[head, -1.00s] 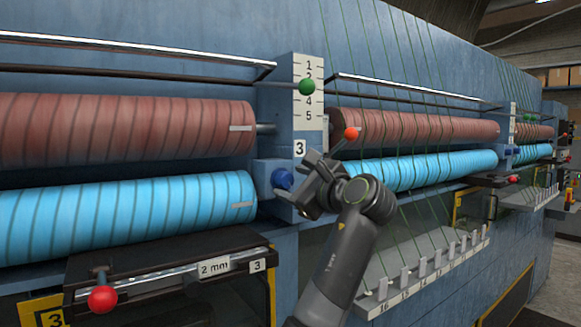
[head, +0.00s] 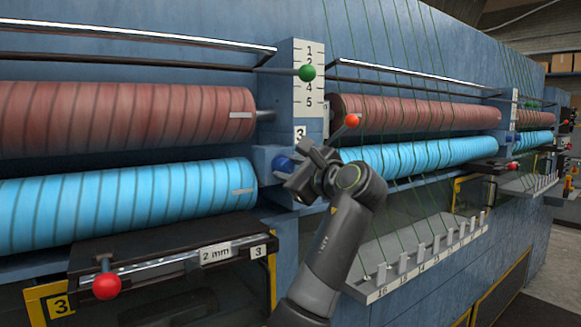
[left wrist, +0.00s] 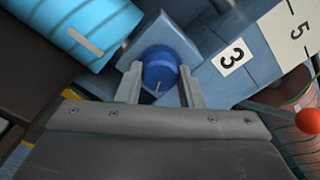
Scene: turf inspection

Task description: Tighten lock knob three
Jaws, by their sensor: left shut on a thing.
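The blue lock knob (head: 282,164) sits on the blue block under the plate marked 3 (head: 300,132). In the left wrist view the knob (left wrist: 160,68) is round, with a pale line on its face. My left gripper (head: 296,173) is shut on the knob, and partly hides it in the head view. In the left wrist view its two fingers (left wrist: 160,78) lie on either side of the knob. The line points down, slightly left, in that view. My right gripper is not in view.
An orange-red ball lever (head: 353,120) stands just right of my gripper. A green ball (head: 307,73) is on the scale above. Brown (head: 120,122) and blue rollers (head: 120,205) lie left. A red-knobbed slide (head: 107,286) is below; taut green threads run right.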

